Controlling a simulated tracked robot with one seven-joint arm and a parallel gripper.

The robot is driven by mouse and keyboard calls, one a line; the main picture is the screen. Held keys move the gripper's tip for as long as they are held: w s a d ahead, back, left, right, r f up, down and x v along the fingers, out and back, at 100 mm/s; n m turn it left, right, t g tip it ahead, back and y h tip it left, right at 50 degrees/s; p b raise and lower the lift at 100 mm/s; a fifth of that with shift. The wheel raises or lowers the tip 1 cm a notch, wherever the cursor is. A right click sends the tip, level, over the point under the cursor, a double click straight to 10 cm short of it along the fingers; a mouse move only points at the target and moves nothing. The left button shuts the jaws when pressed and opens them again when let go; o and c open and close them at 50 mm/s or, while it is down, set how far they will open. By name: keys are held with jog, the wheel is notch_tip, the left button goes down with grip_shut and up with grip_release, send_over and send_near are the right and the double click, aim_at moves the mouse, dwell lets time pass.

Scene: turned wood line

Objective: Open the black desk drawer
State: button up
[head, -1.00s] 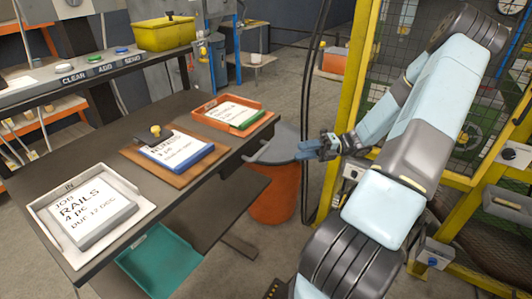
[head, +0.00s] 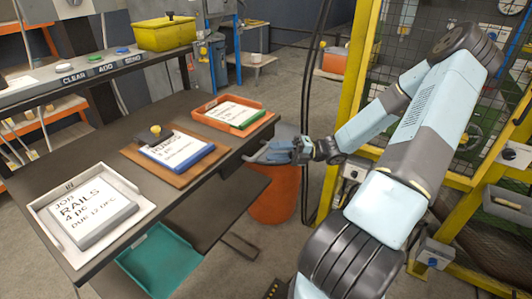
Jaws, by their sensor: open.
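The black desk (head: 110,190) runs diagonally across the left and middle of the head view. A drawer front is hard to make out in the dark side of the desk. A small dark piece at the right edge of the desk may be its handle, but I cannot tell. My gripper (head: 262,154) is open, with its blue fingers beside that right edge, above an orange bin. Whether the fingertips touch the desk or straddle the dark piece is unclear.
On the desk are a white tray (head: 42,207), a wooden board with a blue-edged card (head: 180,150) and an orange tray (head: 268,117). The orange bin (head: 275,205) stands below my gripper. A yellow fence post (head: 350,100) rises behind my arm. A teal tray (head: 160,262) sits below.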

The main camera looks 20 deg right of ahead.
jog(key=shift+w+a+r, duration=0.1)
jog(key=shift+a, duration=0.65)
jog(key=shift+w+a+r, duration=0.1)
jog(key=shift+a, duration=0.65)
jog(key=shift+c, duration=0.4)
grip_shut()
